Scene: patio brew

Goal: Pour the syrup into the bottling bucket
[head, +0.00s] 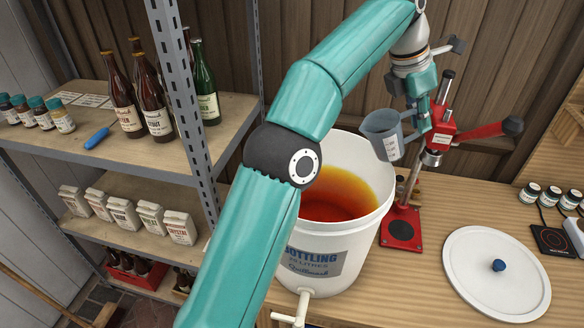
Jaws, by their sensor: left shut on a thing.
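The white bottling bucket (318,262) stands on the wooden bench in the middle of the head view, with orange-red liquid (335,200) inside. My left arm crosses in front of it and hides part of its left side. My left gripper (413,124) points down beyond the bucket's right rim and is shut on a small grey translucent jug (384,138). The jug hangs above the right part of the bucket's rim, slightly tilted. I cannot tell how much syrup it holds, and no stream shows. My right gripper is not in view.
A red bench capper (402,230) stands close right of the bucket, its lever sticking out rightward. A white lid (496,273) lies on the bench. Small jars (551,196) and a scale (552,241) are far right. Shelves (165,152) with bottles stand left.

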